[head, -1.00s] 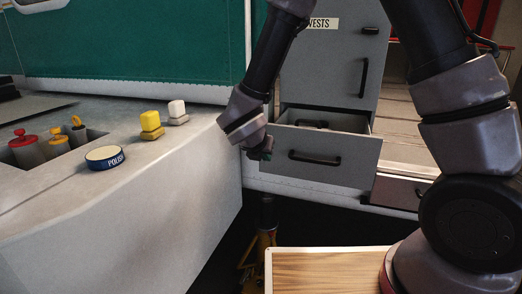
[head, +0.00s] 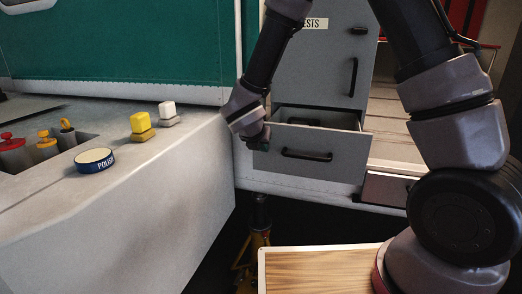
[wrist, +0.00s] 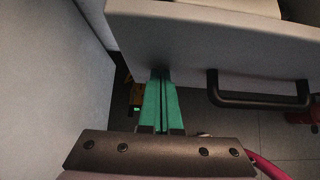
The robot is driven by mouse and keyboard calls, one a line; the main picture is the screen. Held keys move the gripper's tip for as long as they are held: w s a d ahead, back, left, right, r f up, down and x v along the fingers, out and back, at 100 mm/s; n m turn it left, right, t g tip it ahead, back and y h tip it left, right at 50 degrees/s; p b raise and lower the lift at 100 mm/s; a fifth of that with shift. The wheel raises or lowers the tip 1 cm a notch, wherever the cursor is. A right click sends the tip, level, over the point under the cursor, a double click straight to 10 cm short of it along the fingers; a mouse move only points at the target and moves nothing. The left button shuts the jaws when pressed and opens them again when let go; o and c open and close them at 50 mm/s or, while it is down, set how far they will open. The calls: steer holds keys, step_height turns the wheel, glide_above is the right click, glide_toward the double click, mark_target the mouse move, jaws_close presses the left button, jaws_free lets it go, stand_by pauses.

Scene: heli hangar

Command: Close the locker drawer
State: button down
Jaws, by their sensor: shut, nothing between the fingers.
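The locker drawer (head: 315,156) is a grey drawer low in the grey locker (head: 320,68), and it stands pulled out with its open top showing. Something dark lies inside, too shaded to make out. Its black bar handle (head: 306,155) is on the front face. My gripper (head: 259,141) is at the left end of the drawer front. In the wrist view my gripper's green fingers (wrist: 161,78) are together and empty, with their tips at the lower edge of the drawer front (wrist: 205,50), left of the handle (wrist: 258,98). I cannot tell whether they touch it.
A grey counter (head: 150,200) fills the left, close beside my gripper. It holds a blue polish tin (head: 94,161), a yellow block (head: 141,127) and a white block (head: 168,113). A second, smaller drawer (head: 388,189) is at lower right. A yellow stand (head: 255,245) is below.

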steer(key=w+d, duration=0.2)
steer(key=w, duration=0.5)
steer(key=w+d, duration=0.2)
steer(key=w, duration=0.5)
steer(key=w+d, duration=0.3)
steer(key=w, duration=0.4)
steer(key=shift+w+r, duration=0.1)
steer(key=shift+w, duration=0.05)
steer(key=shift+w+r, duration=0.1)
